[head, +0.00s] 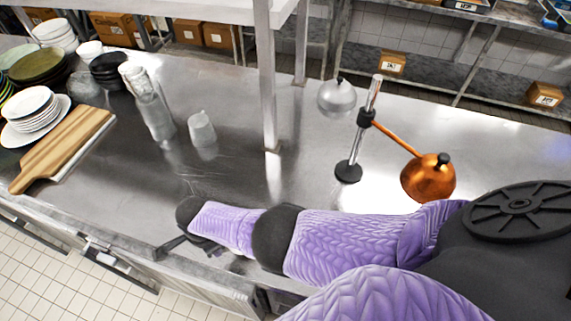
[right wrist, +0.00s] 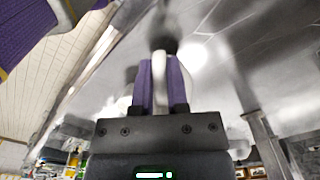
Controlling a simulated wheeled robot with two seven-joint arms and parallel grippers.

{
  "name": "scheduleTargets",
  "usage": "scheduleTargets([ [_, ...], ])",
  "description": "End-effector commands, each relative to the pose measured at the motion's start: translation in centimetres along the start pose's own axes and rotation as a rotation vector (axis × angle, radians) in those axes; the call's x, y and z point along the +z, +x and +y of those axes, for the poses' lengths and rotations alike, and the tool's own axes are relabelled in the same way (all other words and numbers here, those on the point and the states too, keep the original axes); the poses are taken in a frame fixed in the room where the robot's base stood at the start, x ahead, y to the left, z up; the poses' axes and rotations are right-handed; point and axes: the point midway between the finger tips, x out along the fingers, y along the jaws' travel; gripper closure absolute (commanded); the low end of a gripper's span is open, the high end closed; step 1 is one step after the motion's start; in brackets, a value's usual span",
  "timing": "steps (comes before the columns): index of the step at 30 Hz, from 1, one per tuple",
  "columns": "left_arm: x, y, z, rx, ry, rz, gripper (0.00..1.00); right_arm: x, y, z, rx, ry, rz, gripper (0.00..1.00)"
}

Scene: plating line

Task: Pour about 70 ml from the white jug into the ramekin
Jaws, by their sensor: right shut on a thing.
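In the right wrist view my right gripper (right wrist: 162,70) has its two purple fingers close together. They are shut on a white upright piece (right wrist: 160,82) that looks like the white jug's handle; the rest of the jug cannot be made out. In the head view a purple arm reaches in from the right along the counter's front edge, and what it holds is hidden. A small whitish vessel (head: 201,128) stands upright on the counter beyond it, clear of the arm. I cannot tell whether it is the ramekin. My left gripper is not seen.
A wooden board (head: 62,150), stacked plates (head: 32,108) and a clear glass (head: 155,118) stand at the left. A shelf post (head: 268,90) rises mid-counter. A lamp stand (head: 348,171) with a copper shade (head: 428,180) is to its right. Bare steel lies around the whitish vessel.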

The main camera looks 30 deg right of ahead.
Motion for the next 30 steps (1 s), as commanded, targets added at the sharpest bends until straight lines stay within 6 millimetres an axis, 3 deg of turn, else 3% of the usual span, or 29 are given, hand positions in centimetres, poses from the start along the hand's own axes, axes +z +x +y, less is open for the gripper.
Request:
scheduleTargets([
  [1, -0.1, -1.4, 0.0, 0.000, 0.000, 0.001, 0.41, 0.6, -0.3, 1.4, 0.004, 0.022, -0.004, 1.00],
  [3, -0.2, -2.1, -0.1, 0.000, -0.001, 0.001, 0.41, 1.2, 0.1, 2.9, 0.004, 0.050, -0.002, 1.00],
  [9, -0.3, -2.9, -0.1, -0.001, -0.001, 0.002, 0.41, 2.2, 0.8, 5.3, -0.001, 0.085, -0.001, 1.00],
  [20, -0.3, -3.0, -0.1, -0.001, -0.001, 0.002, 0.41, 2.2, 0.9, 5.4, -0.002, 0.089, -0.006, 1.00],
  [30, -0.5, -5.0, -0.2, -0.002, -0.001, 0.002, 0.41, 1.0, -0.3, 5.5, -0.006, 0.093, -0.123, 1.00],
])
